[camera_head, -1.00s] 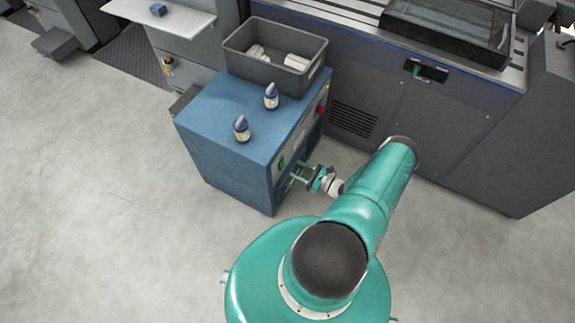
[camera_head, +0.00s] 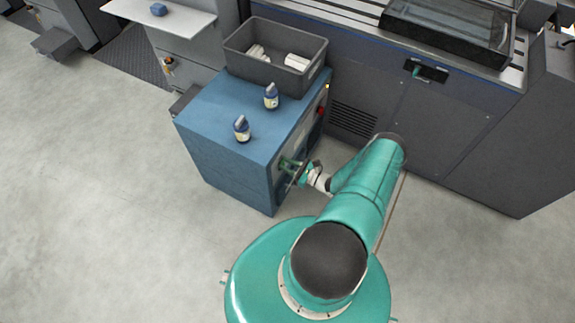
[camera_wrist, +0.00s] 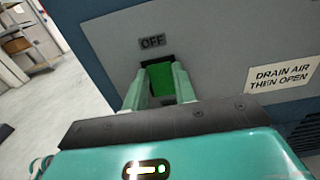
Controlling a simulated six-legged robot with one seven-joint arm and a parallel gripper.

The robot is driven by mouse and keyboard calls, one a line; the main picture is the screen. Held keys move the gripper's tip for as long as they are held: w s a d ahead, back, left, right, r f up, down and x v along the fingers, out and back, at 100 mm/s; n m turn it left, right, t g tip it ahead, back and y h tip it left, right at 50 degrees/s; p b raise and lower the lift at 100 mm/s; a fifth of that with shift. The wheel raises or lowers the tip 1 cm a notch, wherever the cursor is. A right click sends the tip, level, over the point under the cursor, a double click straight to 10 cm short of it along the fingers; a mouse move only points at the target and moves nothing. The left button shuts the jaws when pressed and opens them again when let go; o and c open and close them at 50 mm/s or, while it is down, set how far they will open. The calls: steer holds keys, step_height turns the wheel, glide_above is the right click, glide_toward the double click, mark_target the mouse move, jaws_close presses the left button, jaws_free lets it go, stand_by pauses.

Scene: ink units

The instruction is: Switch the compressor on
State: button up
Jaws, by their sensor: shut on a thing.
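The compressor is a blue cabinet (camera_head: 225,165) in the middle of the head view, its control panel facing right. In the wrist view a green switch (camera_wrist: 161,82) sits in a dark recess in the grey panel, under a label (camera_wrist: 153,41) reading OFF. My gripper (camera_head: 290,168) is at the panel in the head view and hides the switch there. In the wrist view my gripper's two fingers (camera_wrist: 160,76) reach into the recess, one on each side of the green switch, shut on it. A red control (camera_head: 321,111) shows farther back on the panel.
A sign (camera_wrist: 282,75) reads DRAIN AIR THEN OPEN. A large dark machine (camera_head: 440,130) stands behind and right.

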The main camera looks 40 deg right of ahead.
steer(key=shift+o, duration=0.2)
steer(key=shift+s+f+t+y, duration=0.1)
steer(key=shift+f+t+y, duration=0.15)
steer(key=shift+t, duration=0.45)
steer(key=shift+f+t+y, duration=0.1)
steer(key=shift+t+y, duration=0.15)
steer(key=shift+t, duration=0.45)
steer(key=shift+c, duration=0.2)
steer(key=o, duration=1)
steer(key=shift+s, duration=0.1)
